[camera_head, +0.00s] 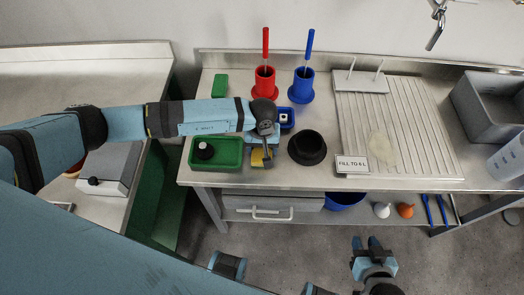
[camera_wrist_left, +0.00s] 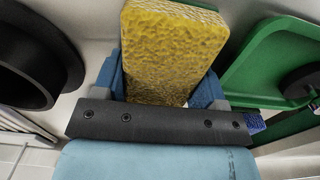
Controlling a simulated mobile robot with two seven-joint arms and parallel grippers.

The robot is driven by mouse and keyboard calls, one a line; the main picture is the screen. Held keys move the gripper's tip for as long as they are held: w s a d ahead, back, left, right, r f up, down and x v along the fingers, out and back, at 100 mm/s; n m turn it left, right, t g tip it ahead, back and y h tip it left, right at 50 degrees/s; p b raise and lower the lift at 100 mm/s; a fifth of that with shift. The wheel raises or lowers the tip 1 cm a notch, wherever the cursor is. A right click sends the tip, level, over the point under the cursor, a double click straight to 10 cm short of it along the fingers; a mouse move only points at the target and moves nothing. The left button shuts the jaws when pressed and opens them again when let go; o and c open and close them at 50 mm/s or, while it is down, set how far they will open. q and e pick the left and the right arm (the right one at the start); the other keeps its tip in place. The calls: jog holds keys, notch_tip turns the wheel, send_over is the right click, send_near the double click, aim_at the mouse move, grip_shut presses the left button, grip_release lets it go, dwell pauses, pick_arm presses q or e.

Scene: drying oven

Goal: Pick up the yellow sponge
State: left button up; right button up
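The yellow sponge (camera_head: 258,159) is at the front of the counter, partly hidden by my left gripper (camera_head: 266,155). In the left wrist view the sponge (camera_wrist_left: 165,50) fills the space between the two blue fingers of my left gripper (camera_wrist_left: 165,85), and a green edge shows at its top. The left gripper looks shut on it. I cannot tell whether the sponge touches the counter. My right gripper (camera_head: 367,244) hangs over the floor in front of the counter, with its fingers apart and nothing between them.
A green tray (camera_head: 237,166) with a black knob-like object is left of the sponge. A black round container (camera_head: 307,148) is right of it. Behind are a small blue container (camera_head: 287,116), red (camera_head: 265,84) and blue (camera_head: 302,86) holders, and a green block (camera_head: 220,85).

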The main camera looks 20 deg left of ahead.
pick_arm(q)
jog(key=shift+c, duration=1.1)
jog(key=shift+r, duration=0.15)
notch_tip(320, 180, up, 20)
jog(key=b, duration=0.2)
